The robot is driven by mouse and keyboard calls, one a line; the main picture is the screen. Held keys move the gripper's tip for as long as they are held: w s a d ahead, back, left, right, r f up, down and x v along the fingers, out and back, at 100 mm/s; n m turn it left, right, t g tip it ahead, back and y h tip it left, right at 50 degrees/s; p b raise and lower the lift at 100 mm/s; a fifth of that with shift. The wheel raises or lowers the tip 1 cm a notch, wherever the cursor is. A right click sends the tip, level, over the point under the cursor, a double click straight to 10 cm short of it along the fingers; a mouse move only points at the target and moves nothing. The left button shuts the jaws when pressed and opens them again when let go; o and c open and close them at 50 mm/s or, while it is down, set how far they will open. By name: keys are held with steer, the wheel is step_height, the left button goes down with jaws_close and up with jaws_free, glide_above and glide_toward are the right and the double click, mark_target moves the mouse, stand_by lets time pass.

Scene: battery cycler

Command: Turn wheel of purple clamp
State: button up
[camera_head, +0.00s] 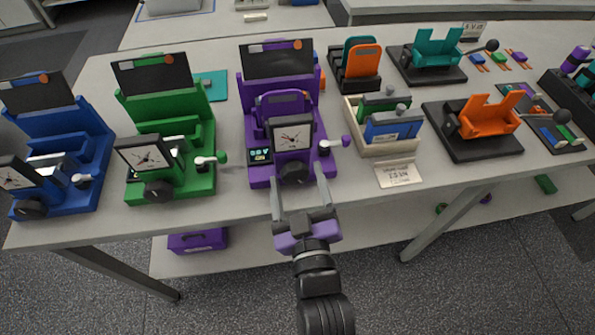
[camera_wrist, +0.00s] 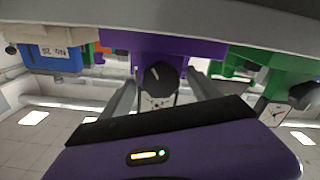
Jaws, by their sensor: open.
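The purple clamp (camera_head: 262,110) stands on the table, between the green clamp and a cream holder. Its black wheel (camera_head: 293,173) is at the front, low under a square dial (camera_head: 291,133). A lever with a purple knob (camera_head: 343,141) sticks out on its right side. My gripper (camera_head: 300,196) is open in front of the clamp, its two fingers pointing at the wheel, one on each side of it in the picture. In the wrist view the wheel (camera_wrist: 159,76) shows between the fingers, apart from both. I cannot tell how far the fingertips reach past the wheel.
A green clamp (camera_head: 170,165) and a blue clamp (camera_head: 75,140) stand to the left. A cream holder (camera_head: 372,144) and a label stand (camera_head: 398,175) are to the right, near an orange fixture (camera_head: 490,118). A purple box (camera_head: 198,240) lies on the lower shelf.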

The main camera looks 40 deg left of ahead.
steer(key=shift+x, duration=0.8)
steer(key=c, duration=1.4)
steer(key=shift+o, duration=0.2)
steer(key=shift+m, duration=0.3)
steer(key=m, duration=0.4)
steer(key=shift+p, duration=0.4)
steer(key=shift+m+p, duration=0.5)
steer(key=shift+m, duration=1.4)
